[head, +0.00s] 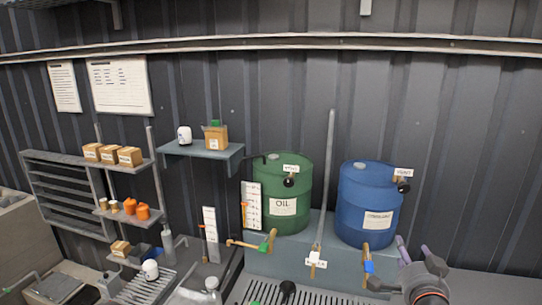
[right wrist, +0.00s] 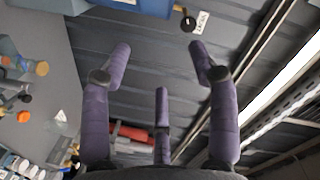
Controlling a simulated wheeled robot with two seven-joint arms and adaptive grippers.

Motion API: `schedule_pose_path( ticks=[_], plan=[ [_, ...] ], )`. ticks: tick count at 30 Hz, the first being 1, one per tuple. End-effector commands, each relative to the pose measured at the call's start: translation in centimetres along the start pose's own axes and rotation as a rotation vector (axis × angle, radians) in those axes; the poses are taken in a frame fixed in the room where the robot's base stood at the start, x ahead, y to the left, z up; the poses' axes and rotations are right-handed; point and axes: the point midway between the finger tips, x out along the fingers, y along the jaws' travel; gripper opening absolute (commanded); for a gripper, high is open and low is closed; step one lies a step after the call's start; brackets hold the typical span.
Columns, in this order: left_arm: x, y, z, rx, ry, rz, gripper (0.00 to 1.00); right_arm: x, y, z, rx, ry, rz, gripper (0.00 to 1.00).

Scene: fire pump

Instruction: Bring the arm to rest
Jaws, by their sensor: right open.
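My right gripper (head: 400,262) is at the lower right of the head view, in front of the blue drum (head: 368,205). In the right wrist view its purple fingers (right wrist: 160,65) are spread apart with nothing between them. A strip of blue, apparently the drum, shows at the top of that view (right wrist: 140,8), beyond the fingers. Most of my right arm is outside the head view. My left gripper is not in view.
A green OIL drum (head: 283,215) stands left of the blue drum on a grey stand. A brass-coloured tap with a blue handle (head: 367,266) is close to my right gripper. A small wall shelf (head: 190,151) and shelves with boxes (head: 130,160) are farther left.

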Motion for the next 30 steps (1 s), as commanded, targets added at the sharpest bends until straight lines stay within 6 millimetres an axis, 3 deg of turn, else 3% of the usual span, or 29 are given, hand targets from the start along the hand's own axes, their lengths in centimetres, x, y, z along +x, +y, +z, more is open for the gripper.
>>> schedule_pose_path(
  ticks=[8, 11, 17, 23, 30],
  plan=[
    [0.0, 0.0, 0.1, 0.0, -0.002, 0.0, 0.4, 2.2, 3.4, 5.9, -0.072, -0.127, 0.064, 0.6],
    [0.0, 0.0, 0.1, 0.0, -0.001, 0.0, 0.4, 3.0, 5.4, 9.2, -0.11, -0.199, 0.097, 0.6],
    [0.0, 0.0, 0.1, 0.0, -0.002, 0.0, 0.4, 3.8, 11.0, 17.8, -0.197, -0.393, 0.177, 0.6],
    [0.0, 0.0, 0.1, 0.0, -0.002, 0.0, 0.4, 2.4, 16.9, 26.1, -0.267, -0.598, 0.247, 0.6],
    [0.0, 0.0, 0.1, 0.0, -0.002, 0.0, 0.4, -1.9, 23.6, 35.4, -0.327, -0.857, 0.316, 0.6]
  ],
)
